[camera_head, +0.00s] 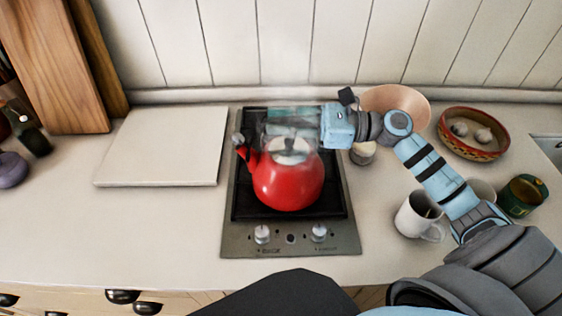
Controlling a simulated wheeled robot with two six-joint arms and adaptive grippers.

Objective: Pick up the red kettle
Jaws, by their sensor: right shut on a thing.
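The red kettle (288,186) stands upright on the dark cooktop (240,205), its spout pointing to the left. Pale steam hangs around its top. My right gripper (282,130) reaches in from the right above the kettle and is shut on it at the top, where the handle is. The fingers and the handle look blurred by the steam, so the exact grip is hard to see. My left gripper does not show.
A white mug (415,217) stands on the counter below my right forearm. A pink bowl (412,98), a patterned bowl (474,143) and a green tin (522,195) are at the right. A pale board (165,147) lies left of the cooktop.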

